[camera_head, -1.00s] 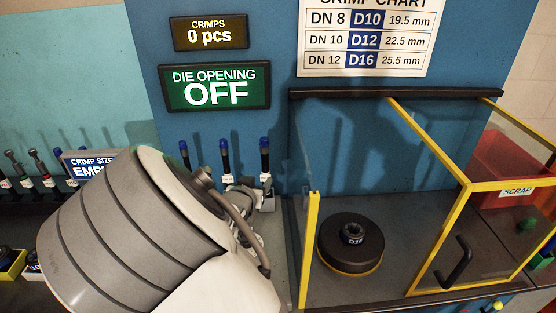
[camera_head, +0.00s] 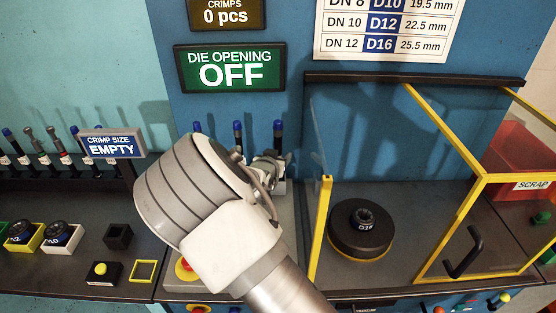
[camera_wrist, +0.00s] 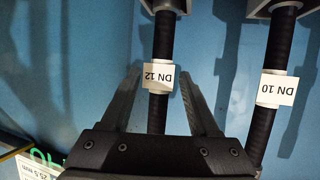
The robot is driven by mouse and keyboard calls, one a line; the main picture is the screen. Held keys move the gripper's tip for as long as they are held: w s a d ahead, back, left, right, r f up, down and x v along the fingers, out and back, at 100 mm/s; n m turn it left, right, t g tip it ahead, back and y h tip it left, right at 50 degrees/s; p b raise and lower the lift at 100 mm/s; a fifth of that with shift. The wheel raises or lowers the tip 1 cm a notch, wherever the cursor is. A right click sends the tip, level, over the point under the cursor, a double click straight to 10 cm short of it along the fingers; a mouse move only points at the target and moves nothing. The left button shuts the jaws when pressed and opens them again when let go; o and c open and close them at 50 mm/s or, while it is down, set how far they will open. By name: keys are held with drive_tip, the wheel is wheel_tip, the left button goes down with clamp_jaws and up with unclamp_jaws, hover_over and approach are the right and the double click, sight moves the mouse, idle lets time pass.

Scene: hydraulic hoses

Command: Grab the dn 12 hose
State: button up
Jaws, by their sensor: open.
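The DN 12 hose (camera_wrist: 164,40) is a black hose with a white label reading DN 12, upside down in the wrist view. My gripper (camera_wrist: 160,78) is open, with one finger on each side of this hose near its label; gaps show between hose and fingers. The DN 10 hose (camera_wrist: 266,50) hangs to the right in the wrist view, outside the fingers. In the head view, blue-capped hoses (camera_head: 238,128) stand in a row against the blue panel, and my arm hides their lower parts. My gripper (camera_head: 268,165) is partly hidden there, close to the right-hand hose.
A red scrap bin (camera_head: 510,150) is farther right.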

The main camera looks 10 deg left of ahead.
clamp_jaws()
drive_tip(key=shift+r, duration=0.1)
idle(1.2)
